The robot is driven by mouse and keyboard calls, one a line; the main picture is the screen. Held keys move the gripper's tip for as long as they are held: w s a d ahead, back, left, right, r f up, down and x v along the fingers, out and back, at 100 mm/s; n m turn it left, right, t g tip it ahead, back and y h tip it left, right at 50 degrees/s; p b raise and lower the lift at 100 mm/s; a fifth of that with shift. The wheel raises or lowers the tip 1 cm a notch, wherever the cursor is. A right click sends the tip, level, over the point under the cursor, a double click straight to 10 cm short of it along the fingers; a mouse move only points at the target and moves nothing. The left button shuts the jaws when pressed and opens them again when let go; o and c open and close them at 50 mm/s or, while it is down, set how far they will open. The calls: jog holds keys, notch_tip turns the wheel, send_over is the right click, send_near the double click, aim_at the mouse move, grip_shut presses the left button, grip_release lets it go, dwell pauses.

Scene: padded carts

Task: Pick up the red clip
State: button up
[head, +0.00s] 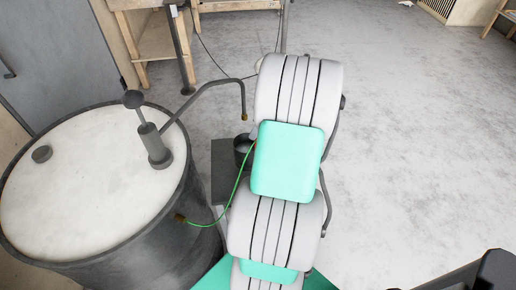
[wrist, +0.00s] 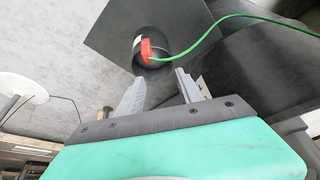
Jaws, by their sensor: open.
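The red clip (wrist: 147,50) lies in or on a dark round pot (wrist: 158,38) in the wrist view, with a green cable (wrist: 225,19) running from it to the right. My gripper (wrist: 160,76) is open and empty, with its fingertips just short of the pot and the clip beyond them. The clip appears slightly left of the middle of the gap. In the head view the dark pot (head: 242,146) shows left of my arm, but the clip cannot be made out clearly. My gripper is hidden behind my arm there.
A large drum (head: 70,195) with a pale top and lever stands left in the head view. The green cable (head: 225,208) runs from its side. The pot sits on a dark plate (head: 223,170). A bent metal pipe (head: 215,84) reaches above it.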

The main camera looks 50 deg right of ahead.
jog(key=f, duration=0.2)
jog(key=d+f, duration=0.1)
jog(key=f, duration=0.2)
jog(key=w+f, duration=0.1)
jog(key=f, duration=0.2)
jog(key=shift+d+p, duration=0.2)
jog(key=shift+p, duration=0.2)
jog(key=shift+w+f, duration=0.15)
jog(key=shift+f, duration=0.25)
jog(key=shift+c, duration=0.4)
grip_shut()
